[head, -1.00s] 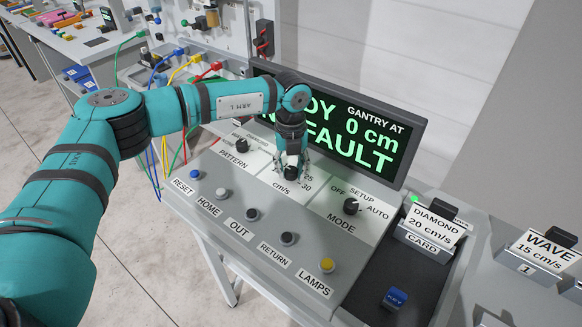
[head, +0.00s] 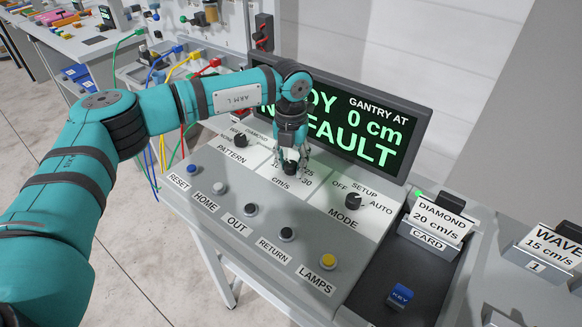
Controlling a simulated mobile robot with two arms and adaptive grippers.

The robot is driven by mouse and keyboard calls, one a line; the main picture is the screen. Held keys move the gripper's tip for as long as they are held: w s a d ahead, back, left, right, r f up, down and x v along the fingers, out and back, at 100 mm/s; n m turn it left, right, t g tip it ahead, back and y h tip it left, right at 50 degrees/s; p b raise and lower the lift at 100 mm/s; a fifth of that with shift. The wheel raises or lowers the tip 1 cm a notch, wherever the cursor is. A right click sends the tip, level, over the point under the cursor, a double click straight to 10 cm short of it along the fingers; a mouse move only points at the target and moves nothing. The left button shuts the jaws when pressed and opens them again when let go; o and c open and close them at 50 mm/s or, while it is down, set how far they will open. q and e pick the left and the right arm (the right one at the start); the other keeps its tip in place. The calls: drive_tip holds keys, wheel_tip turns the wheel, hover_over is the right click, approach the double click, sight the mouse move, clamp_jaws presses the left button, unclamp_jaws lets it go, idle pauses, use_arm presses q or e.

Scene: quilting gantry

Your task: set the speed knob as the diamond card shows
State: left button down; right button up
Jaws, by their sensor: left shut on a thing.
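The speed knob (head: 291,168) is a small black knob in the middle of the sloped control panel, above the cm/s label. My left gripper (head: 291,160) points down over it and is shut on it. The fingers and wrist cover much of the dial, so the pointer cannot be read; parts of the numbers, such as 25 and 30, show beside them. The diamond card (head: 437,217) stands in a holder right of the panel and reads DIAMOND 20 cm/s. My right gripper is not in view.
The display (head: 375,130) behind the panel reads 0 cm and FAULT, partly hidden by my arm. The pattern knob (head: 240,140) and mode knob (head: 353,202) flank the speed knob. Several buttons line the front. A blue key tag (head: 400,296) lies in the dark tray; a wave card (head: 556,246) stands right.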

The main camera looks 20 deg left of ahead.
use_arm(q)
drive_tip(key=m+b, duration=0.2)
drive_tip(key=m, duration=0.1)
drive_tip(key=shift+m, duration=0.4)
drive_tip(key=m+b, duration=0.2)
drive_tip(key=m, duration=0.1)
drive_tip(key=m+b, duration=0.1)
drive_tip(key=m, duration=0.2)
drive_tip(key=shift+m, duration=0.4)
drive_tip(key=shift+r+m+b, duration=0.1)
drive_tip(key=shift+m+b, duration=0.3)
drive_tip(key=shift+m, duration=0.8)
drive_tip(key=c, duration=1)
unclamp_jaws()
drive_tip(key=shift+o, duration=0.3)
